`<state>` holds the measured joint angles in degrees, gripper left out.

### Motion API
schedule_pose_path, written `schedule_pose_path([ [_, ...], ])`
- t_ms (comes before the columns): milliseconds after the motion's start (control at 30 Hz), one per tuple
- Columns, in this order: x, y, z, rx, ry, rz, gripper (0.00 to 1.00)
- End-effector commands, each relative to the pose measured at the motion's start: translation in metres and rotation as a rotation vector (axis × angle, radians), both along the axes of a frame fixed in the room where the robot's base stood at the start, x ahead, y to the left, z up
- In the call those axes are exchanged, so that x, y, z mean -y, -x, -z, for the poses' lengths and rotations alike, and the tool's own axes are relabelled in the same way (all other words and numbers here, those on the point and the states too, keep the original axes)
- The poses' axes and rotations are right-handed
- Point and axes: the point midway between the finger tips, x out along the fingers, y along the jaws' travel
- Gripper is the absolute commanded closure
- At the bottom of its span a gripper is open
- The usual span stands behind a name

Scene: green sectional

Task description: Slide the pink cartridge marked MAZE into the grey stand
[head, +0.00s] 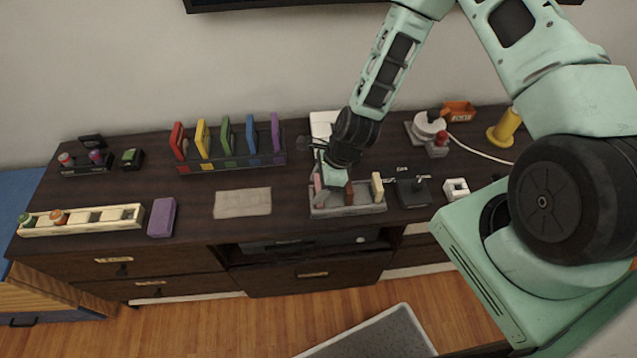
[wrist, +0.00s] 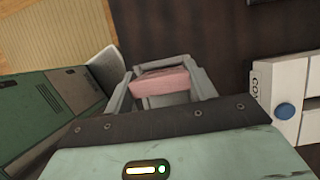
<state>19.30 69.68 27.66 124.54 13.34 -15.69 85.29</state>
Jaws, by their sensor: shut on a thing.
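The pink cartridge (wrist: 162,82) is held between the two fingers of my gripper (wrist: 168,90) in the wrist view. No MAZE marking can be read on it. In the head view a pink strip of it (head: 318,184) shows at the left side of my gripper (head: 325,190), over the left end of the grey stand (head: 350,211). A brown cartridge (head: 349,194) and a cream cartridge (head: 377,186) stand upright in the middle and right of that stand. I cannot tell whether the pink cartridge's lower end is inside a slot or above it.
A dark rack (head: 230,162) with several coloured upright cases stands to the left. A flat beige mat (head: 242,203) and a purple block (head: 162,218) lie nearer. A dark joystick (head: 413,193) and a small white block (head: 456,189) stand right of the stand.

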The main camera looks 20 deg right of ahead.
Motion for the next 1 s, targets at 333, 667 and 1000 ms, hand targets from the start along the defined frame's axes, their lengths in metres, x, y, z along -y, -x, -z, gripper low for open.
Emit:
schedule_pose_path([
  [333,0.000,0.000,0.009,0.000,0.000,0.000,0.67],
  [667,0.000,0.000,0.017,0.000,0.000,-0.001,0.67],
  [1000,0.000,0.000,0.021,0.001,0.000,-0.001,0.19],
])
